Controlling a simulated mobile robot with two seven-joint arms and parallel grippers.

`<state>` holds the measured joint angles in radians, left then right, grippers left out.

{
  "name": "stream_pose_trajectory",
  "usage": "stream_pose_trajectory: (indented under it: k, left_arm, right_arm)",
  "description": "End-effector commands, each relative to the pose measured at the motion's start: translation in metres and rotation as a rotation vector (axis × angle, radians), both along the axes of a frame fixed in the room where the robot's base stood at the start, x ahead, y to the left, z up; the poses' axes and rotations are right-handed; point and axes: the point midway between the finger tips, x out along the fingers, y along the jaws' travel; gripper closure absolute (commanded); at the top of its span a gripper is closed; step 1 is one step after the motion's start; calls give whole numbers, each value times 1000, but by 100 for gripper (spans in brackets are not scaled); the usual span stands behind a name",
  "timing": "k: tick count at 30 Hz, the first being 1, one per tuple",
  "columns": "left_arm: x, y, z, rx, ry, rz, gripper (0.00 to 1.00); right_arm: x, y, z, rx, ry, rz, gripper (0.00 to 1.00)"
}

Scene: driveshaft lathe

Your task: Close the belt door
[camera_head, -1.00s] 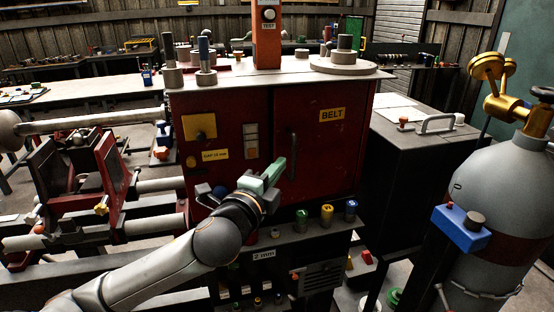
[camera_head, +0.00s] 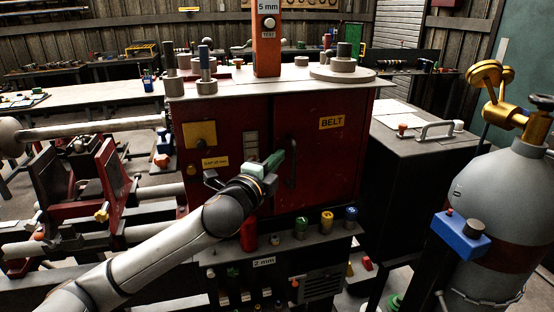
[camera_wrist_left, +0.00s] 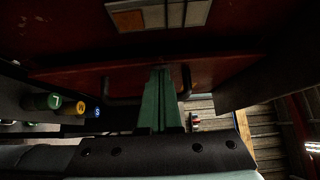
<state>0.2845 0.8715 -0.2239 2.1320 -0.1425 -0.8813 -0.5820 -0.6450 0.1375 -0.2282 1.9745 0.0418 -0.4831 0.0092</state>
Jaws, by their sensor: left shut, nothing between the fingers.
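The belt door (camera_head: 335,160) is the dark red panel with the yellow BELT label on the front of the red cabinet. Its dark upright handle (camera_head: 293,163) is near its left edge. My left gripper (camera_head: 276,159) is shut and empty, its green fingers beside the handle. My right gripper is not in view.
A yellow switch plate (camera_head: 199,134) is left of the door. Below the door, a ledge holds green, yellow and blue capped pieces (camera_head: 326,222). A dark box (camera_head: 420,150) and a grey gas cylinder (camera_head: 500,190) stand to the right. Lathe bars (camera_head: 85,130) lie left.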

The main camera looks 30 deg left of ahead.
Motion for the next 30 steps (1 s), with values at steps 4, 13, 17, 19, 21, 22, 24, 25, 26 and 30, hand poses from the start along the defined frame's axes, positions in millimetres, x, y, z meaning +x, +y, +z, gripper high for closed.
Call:
stream_pose_trajectory:
  k: [4, 13, 17, 19, 21, 22, 24, 25, 26, 30]
  left_arm:
    - [8, 13, -1, 9, 7, -45, 100]
    - [16, 28, 0, 0, 0, -119, 100]
    - [16, 30, 1, -1, -2, -120, 100]
    - [16, 30, 2, -1, -3, -119, 100]
    - [16, 30, 2, 1, -4, -117, 100]
    - [16, 31, 2, 1, -4, -116, 100]
    - [16, 31, 3, 1, -5, -115, 100]
    - [16, 31, 3, 1, -5, -115, 100]
    - [16, 32, 3, 1, -5, -114, 100]
    - [17, 32, 4, 2, -4, -114, 100]
  right_arm:
    - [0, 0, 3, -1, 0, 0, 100]
    - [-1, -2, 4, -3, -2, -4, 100]
    - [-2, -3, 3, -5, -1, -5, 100]
    - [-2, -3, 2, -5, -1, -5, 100]
    - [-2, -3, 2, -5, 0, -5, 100]
    - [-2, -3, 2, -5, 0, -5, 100]
    - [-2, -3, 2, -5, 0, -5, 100]
    - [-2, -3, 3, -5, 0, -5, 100]
    - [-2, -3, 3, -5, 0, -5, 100]
    - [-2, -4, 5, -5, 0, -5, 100]
